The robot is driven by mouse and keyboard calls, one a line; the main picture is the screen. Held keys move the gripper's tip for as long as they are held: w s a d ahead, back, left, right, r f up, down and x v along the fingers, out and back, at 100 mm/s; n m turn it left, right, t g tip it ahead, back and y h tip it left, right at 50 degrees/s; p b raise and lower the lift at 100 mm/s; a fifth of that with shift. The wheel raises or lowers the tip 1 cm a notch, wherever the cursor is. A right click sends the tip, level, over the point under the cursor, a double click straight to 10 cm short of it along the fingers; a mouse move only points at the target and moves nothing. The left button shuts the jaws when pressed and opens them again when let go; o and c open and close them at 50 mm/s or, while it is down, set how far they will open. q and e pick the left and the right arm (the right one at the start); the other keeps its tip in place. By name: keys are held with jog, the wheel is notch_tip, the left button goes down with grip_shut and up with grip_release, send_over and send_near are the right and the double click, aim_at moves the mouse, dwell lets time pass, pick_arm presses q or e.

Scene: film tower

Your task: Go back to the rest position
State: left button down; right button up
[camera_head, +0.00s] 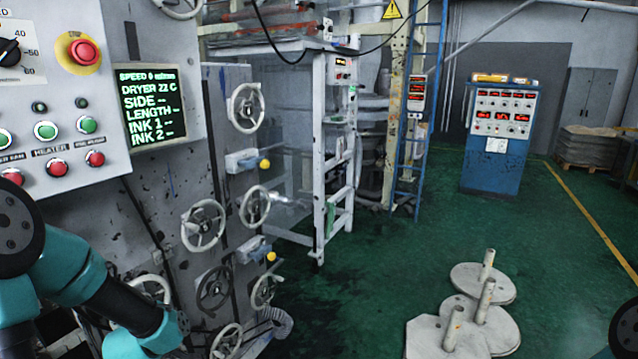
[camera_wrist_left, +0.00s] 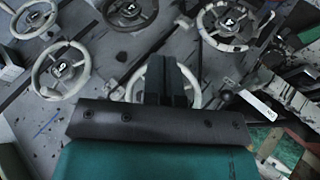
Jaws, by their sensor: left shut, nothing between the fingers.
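My left arm (camera_head: 80,270) comes in from the left in the head view, teal and black, low in front of the grey machine; its gripper cannot be made out there. In the left wrist view my left gripper (camera_wrist_left: 168,75) shows as two dark fingers shut together with nothing between them. The fingers point at a pale handwheel (camera_wrist_left: 134,88), whose rim shows on both sides behind them; I cannot tell whether they touch it. Only a piece of my right arm (camera_head: 626,330) shows at the bottom right edge of the head view. My right gripper is out of view.
A control panel (camera_head: 55,130) with buttons and a red emergency stop overhangs on the left. Several handwheels (camera_head: 203,225) jut from the machine face. White discs with posts (camera_head: 470,320) stand on the green floor. A blue cabinet (camera_head: 497,165) stands behind. The middle floor is clear.

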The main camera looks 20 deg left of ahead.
pick_arm(q)
jog(key=w+d+f+m+g+h, duration=0.2)
jog(key=d+f+m+g+h, duration=0.3)
jog(key=d+f, duration=0.95)
jog(key=s+d+f+m+g+h, duration=0.1)
jog(key=s+d+f+m, duration=0.3)
jog(key=d, duration=0.4)
jog(key=s+d+f+m+g, duration=0.2)
jog(key=s+d+f+m, duration=0.2)
jog(key=d+f, duration=0.2)
jog(key=shift+d+f+h, duration=0.35)
jog(key=shift+d+h, duration=0.05)
jog(key=shift+d, duration=0.6)
